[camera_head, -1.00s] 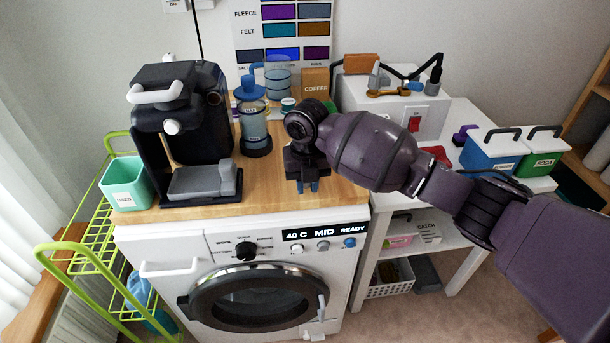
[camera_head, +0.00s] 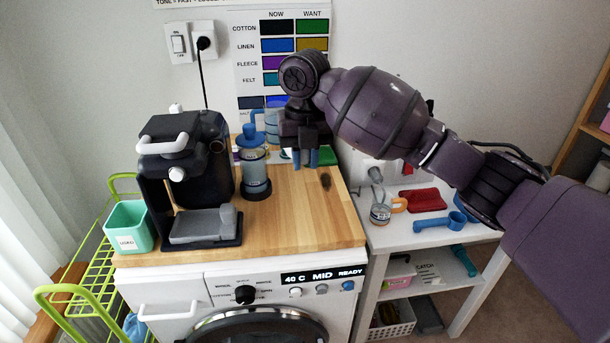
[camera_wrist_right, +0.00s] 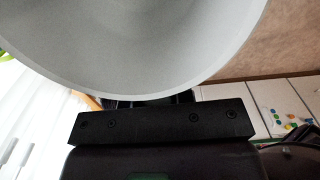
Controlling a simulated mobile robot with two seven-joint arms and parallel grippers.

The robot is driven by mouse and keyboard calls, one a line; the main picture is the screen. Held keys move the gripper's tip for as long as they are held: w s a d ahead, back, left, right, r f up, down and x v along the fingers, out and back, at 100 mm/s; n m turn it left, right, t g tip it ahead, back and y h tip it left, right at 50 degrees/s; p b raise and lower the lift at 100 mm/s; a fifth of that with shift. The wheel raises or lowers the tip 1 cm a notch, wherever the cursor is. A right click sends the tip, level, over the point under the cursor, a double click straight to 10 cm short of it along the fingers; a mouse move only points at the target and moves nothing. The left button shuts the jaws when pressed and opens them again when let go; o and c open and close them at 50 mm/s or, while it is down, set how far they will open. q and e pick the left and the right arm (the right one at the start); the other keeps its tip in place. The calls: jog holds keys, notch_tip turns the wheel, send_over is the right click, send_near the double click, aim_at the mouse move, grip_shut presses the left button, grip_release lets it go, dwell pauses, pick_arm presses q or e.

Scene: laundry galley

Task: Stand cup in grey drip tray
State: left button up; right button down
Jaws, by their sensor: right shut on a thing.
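The grey drip tray (camera_head: 200,228) sits on the black base of the coffee machine (camera_head: 185,160), at the left of the wooden worktop. A grey block stands at its right side. My right gripper (camera_head: 306,158) is over the back right of the worktop, its blue fingertips pointing down, right of the tray. In the right wrist view, a large pale grey round-rimmed thing, seemingly the cup (camera_wrist_right: 150,45), fills the top, close against the gripper, which is shut on it. In the head view the cup is not clearly seen. My left gripper is not in view.
A clear canister with a dark base (camera_head: 255,175) stands between the coffee machine and my right gripper. A mint bin (camera_head: 129,228) is left of the machine. The worktop's front right (camera_head: 300,222) is clear. A white side table (camera_head: 400,240) holds small items.

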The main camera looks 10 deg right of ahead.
jog(key=shift+r, duration=0.5)
